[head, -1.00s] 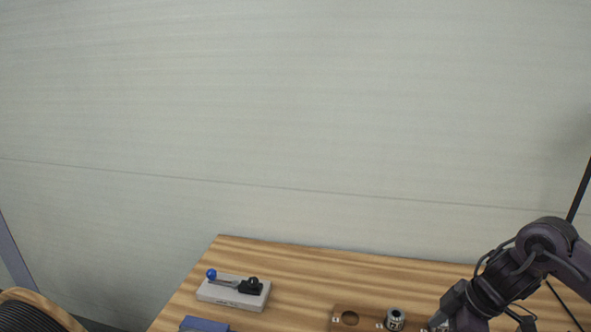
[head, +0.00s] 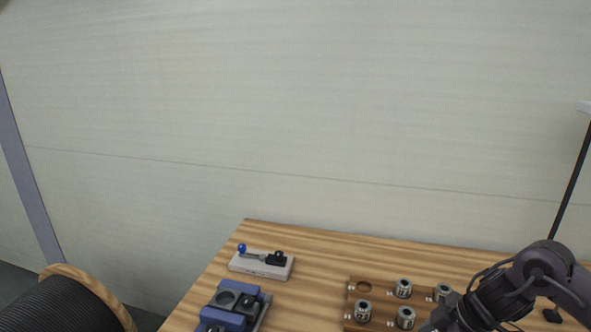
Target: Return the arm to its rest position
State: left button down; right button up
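My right arm comes in from the right edge in the head view, low over the right part of the wooden table (head: 330,243). Its wrist is bent down and to the left, beside a brown wooden rack (head: 358,290) of metal cylinders. The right gripper's fingertips are not clearly visible at the bottom edge, so its opening cannot be seen. My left arm and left gripper are not in view.
Several metal cylinders, one of them at the rack's back (head: 403,288), stand in the rack. A grey block with a blue-knobbed lever (head: 262,264) and a blue fixture (head: 232,308) are on the table's left. A cable spool (head: 65,300) stands at lower left. A dark pole (head: 572,185) rises at right.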

jog(key=a+f, duration=0.1)
jog(key=a, duration=0.3)
jog(key=a+f+n+t+y, duration=0.1)
jog(key=a, duration=0.3)
jog(key=a+f+t, duration=0.1)
jog(key=a, duration=0.3)
jog(key=shift+w+f+n, duration=0.15)
jog(key=shift+w+n, duration=0.15)
jog(key=shift+n, duration=0.1)
jog(key=s+a+m+t, duration=0.1)
jog(key=a+m+t, duration=0.1)
jog(key=a+t, duration=0.35)
jog(key=s+d+f+m+g+h, duration=0.2)
jog(key=s+d+m+g+h, duration=0.1)
jog(key=s+d+m, duration=0.4)
jog(key=s+d+f+m+g+h, duration=0.25)
jog(key=s+d+m+g, duration=0.2)
jog(key=s, duration=0.55)
notch_tip(320, 180, down, 28)
jog(key=s, duration=0.1)
jog(key=s+d+f+g, duration=0.1)
jog(key=s+d+f, duration=0.2)
jog(key=s+f, duration=1.7)
jog(key=shift+s+f+g, duration=0.25)
jog(key=shift+s+g, duration=0.05)
jog(key=shift+g, duration=0.1)
